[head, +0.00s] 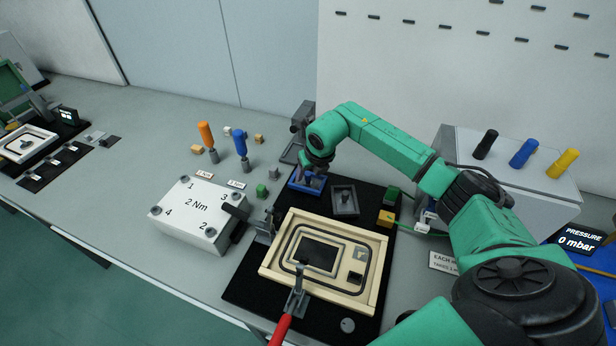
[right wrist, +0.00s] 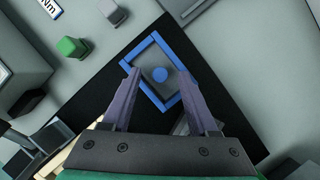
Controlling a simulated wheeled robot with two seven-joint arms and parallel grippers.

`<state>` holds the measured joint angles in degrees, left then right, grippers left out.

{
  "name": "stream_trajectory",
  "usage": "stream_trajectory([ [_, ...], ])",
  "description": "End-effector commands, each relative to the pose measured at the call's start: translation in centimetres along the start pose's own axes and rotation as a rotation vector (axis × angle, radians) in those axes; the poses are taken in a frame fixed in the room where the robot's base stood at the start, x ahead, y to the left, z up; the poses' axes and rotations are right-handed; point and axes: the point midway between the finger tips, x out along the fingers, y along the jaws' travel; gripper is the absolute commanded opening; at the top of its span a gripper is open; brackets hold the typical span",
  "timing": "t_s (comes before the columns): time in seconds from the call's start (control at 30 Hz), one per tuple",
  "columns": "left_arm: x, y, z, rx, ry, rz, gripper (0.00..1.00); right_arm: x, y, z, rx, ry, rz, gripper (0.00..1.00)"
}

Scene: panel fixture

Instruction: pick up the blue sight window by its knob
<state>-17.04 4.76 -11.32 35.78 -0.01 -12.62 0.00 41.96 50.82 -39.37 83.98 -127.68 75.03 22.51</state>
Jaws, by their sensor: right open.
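The blue sight window (head: 294,184) lies on the black mat at its far left corner, partly hidden by my right gripper in the head view. The right wrist view shows its blue rectangular frame (right wrist: 134,57), greyish middle and round blue knob (right wrist: 160,74). My right gripper (head: 314,172) is over the window, pointing down. In the right wrist view its two fingers (right wrist: 160,80) are apart, with the knob between their tips in the picture. Their height above the knob is hard to tell. My left gripper is not in view.
A grey tray (head: 345,214) stands close right of the window. A cream panel fixture (head: 275,262) with a red-handled clamp (head: 281,328) is nearer. A white 2 Nm block (head: 175,222), a green block (head: 262,191) and orange and blue drivers stand left. A grey post stands behind.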

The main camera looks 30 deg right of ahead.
Motion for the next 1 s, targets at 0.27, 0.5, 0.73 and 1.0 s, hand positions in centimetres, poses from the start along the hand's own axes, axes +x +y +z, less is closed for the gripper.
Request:
stream_trajectory([
  [0.27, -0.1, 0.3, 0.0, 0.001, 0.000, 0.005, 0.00, 1.1, 0.0, 0.0, 0.000, -0.001, 0.000, 0.60],
  [0.5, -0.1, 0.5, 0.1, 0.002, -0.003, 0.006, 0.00, 1.1, 0.0, 0.0, 0.000, -0.001, 0.000, 0.00],
  [0.73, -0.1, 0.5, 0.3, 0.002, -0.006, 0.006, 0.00, 1.0, 0.0, 0.1, 0.000, -0.002, 0.000, 0.00],
  [1.0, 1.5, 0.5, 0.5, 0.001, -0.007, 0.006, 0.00, -3.6, -0.1, 2.1, 0.000, -0.009, -0.001, 0.00],
])
